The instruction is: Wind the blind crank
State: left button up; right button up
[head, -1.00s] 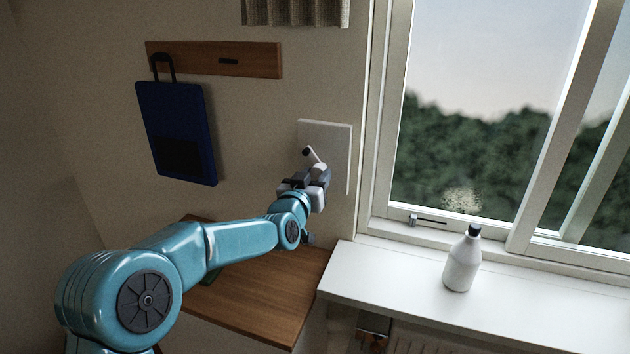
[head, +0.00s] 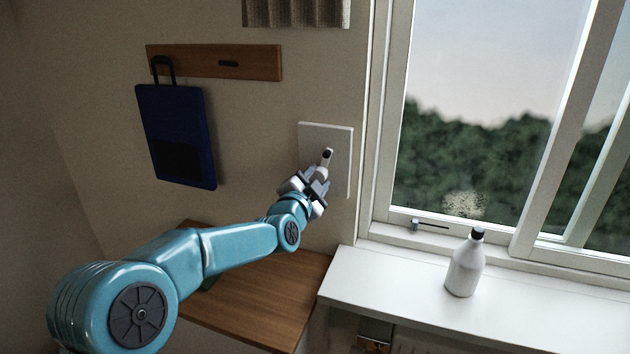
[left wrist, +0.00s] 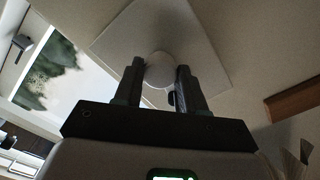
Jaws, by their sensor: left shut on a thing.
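The blind crank (head: 327,157) is a small pale arm with a dark knob end, mounted on a white square wall plate (head: 342,139) left of the window. My left gripper (head: 318,181) is at the crank, in front of the plate, and is shut on it. In the left wrist view the two dark fingers (left wrist: 156,85) stand on either side of a rounded pale part of the crank (left wrist: 159,68), with the white plate (left wrist: 120,43) behind. The fingers hide part of the crank. My right gripper is not in view.
A white bottle with a dark cap (head: 465,264) stands on the white sill (head: 400,278). A wooden shelf (head: 262,300) lies below my left arm. A blind edge (head: 297,12) shows at the top.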

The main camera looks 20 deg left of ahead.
pick_arm(q)
jog(key=m, duration=0.4)
jog(key=shift+r+m+p, duration=0.2)
jog(key=shift+m+p, duration=0.1)
jog(key=m, duration=0.4)
jog(key=shift+m+p, duration=0.3)
jog(key=shift+f, duration=0.1)
jog(key=o, duration=1)
jog(key=shift+d, duration=0.1)
jog(key=shift+o, duration=0.2)
jog(key=shift+s+f, duration=0.1)
jog(key=s+b, duration=0.3)
jog(key=s, duration=1.3)
jog(key=shift+a+b, duration=0.3)
jog(key=shift+b, duration=0.05)
